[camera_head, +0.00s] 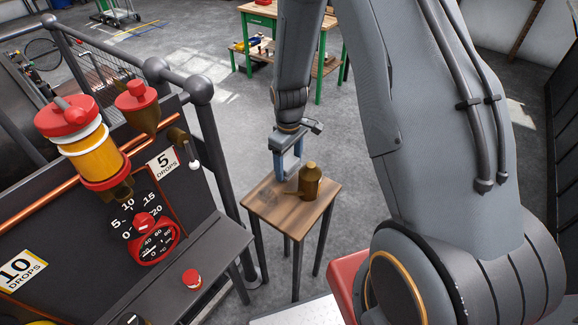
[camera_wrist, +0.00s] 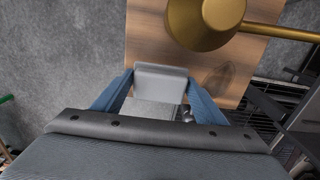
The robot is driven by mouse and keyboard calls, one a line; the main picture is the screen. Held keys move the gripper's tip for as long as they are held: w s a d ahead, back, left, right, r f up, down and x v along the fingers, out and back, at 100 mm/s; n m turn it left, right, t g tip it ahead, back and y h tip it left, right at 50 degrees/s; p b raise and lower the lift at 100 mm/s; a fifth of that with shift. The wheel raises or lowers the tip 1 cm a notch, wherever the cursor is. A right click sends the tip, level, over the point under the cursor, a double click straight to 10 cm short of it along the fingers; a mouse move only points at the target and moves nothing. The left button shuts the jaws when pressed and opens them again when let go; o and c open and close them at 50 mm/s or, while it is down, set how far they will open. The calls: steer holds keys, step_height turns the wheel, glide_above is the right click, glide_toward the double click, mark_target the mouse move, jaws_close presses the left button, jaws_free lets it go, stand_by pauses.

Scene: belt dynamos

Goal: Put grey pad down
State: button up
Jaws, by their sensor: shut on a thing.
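My gripper (camera_head: 288,166) hangs over the back left part of a small wooden table (camera_head: 266,205). In the wrist view, its two blue fingers (camera_wrist: 158,100) are shut on the grey pad (camera_wrist: 161,78), which sits between their tips. The table top also shows below the pad in the wrist view (camera_wrist: 150,40). I cannot tell whether the pad touches the wood. In the head view the pad is hard to make out behind the fingers.
A brass oil can (camera_head: 310,182) with a spout stands on the table, close to my gripper; it also shows in the wrist view (camera_wrist: 205,22). A dark panel with a red gauge (camera_head: 153,245) and railings stands to the left. The table's front part is clear.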

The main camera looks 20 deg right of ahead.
mark_target(289, 162)
steer(key=shift+f, duration=0.75)
steer(key=shift+f, duration=0.1)
steer(key=o, duration=1.1)
steer(key=shift+o, duration=0.2)
step_height(289, 162, up, 12)
steer(key=shift+r+b, duration=0.1)
steer(key=shift+b, duration=1.1)
steer(key=s+r+m, duration=0.3)
steer(key=s, duration=0.5)
steer(key=s+r+m, duration=0.3)
steer(key=s+m, duration=0.1)
steer(key=s, duration=0.5)
steer(key=shift+r+t, duration=0.4)
steer(key=shift+s, duration=0.1)
